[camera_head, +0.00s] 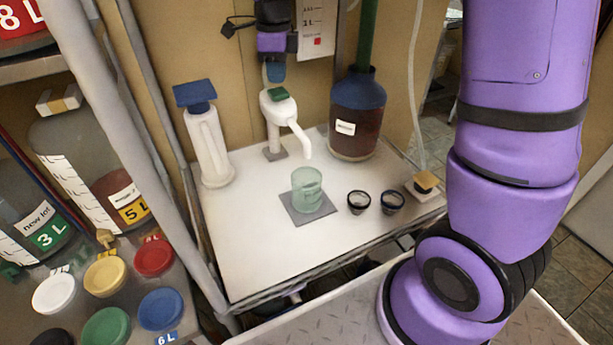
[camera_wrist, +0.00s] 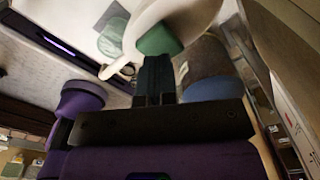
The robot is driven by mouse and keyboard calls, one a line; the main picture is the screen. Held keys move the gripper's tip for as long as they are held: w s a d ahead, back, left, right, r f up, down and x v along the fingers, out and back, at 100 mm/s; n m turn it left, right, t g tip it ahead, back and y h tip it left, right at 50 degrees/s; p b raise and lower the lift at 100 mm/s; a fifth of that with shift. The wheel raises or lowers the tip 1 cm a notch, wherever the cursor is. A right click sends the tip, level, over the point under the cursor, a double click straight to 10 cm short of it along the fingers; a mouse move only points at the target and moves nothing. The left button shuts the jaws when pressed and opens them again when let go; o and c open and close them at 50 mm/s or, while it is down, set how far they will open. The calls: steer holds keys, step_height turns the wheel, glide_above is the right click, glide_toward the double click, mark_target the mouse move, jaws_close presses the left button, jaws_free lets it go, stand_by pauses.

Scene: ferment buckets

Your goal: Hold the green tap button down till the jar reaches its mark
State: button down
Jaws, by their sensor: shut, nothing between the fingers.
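The white tap (camera_head: 275,112) stands at the back of the white table, with its green button (camera_head: 279,94) on top. My gripper (camera_head: 275,79) is shut and empty, pointing down just above the button. In the wrist view the closed fingertips (camera_wrist: 156,62) reach the edge of the green button (camera_wrist: 160,40); I cannot tell whether they touch it. The pale green see-through jar (camera_head: 307,190) stands upright on a grey square pad (camera_head: 318,215), below the spout in the head view. I see no stream from the spout. The jar's mark and liquid level cannot be made out.
A dark jug with a blue top (camera_head: 357,115) stands right of the tap, and a white blue-topped dispenser (camera_head: 208,140) left of it. Two small dark cups (camera_head: 359,201) (camera_head: 392,201) sit right of the jar. The table's front left is clear.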

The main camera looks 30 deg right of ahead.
mark_target(278, 91)
steer(key=shift+f, duration=1.55)
stand_by(6.5)
